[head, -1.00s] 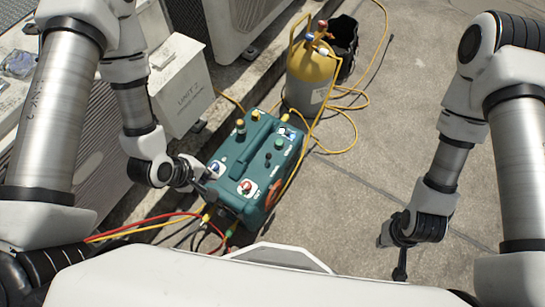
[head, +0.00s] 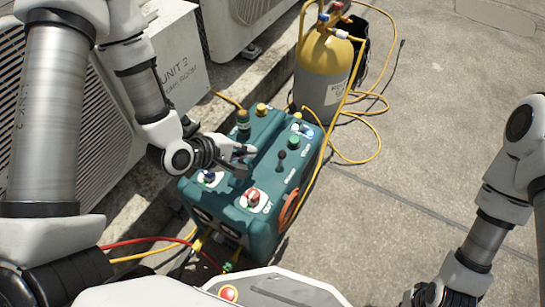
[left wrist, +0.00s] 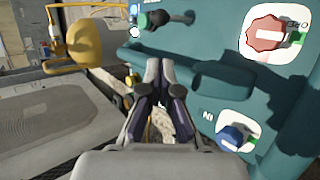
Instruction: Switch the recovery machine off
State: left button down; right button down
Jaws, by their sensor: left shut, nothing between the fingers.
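The teal recovery machine (head: 228,211) stands on the ground in the middle of the head view. Its top carries a blue knob (head: 209,177), a red knob marked OUT (head: 253,196), a green knob (head: 293,142) and a small black lever (head: 281,157). My left gripper (head: 243,163) is shut and empty, over the top's left part near the blue knob; I cannot tell whether it touches. In the left wrist view the shut fingers (left wrist: 162,65) point along the teal casing (left wrist: 200,50), with the red knob (left wrist: 266,33) and blue knob (left wrist: 232,137) to their right. My right gripper is hidden below the frame.
A yellow cylinder (head: 325,65) with yellow hoses stands behind the machine. A grey UNIT 2 box (head: 180,75) and condensers are on the left. Red and yellow hoses (head: 150,243) run at the machine's front left. The concrete on the right is mostly clear.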

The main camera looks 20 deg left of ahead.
aim_at(281, 161)
pick_arm(q)
jog(key=b+x, duration=0.5)
jog(key=x, duration=0.3)
jog(key=shift+w+d+f, duration=0.1)
jog(key=shift+w+f, duration=0.1)
jog(key=shift+f, duration=0.2)
jog(key=shift+w+d+f+b, duration=0.2)
jog(key=shift+w+d+b, duration=0.1)
jog(key=shift+w, duration=0.15)
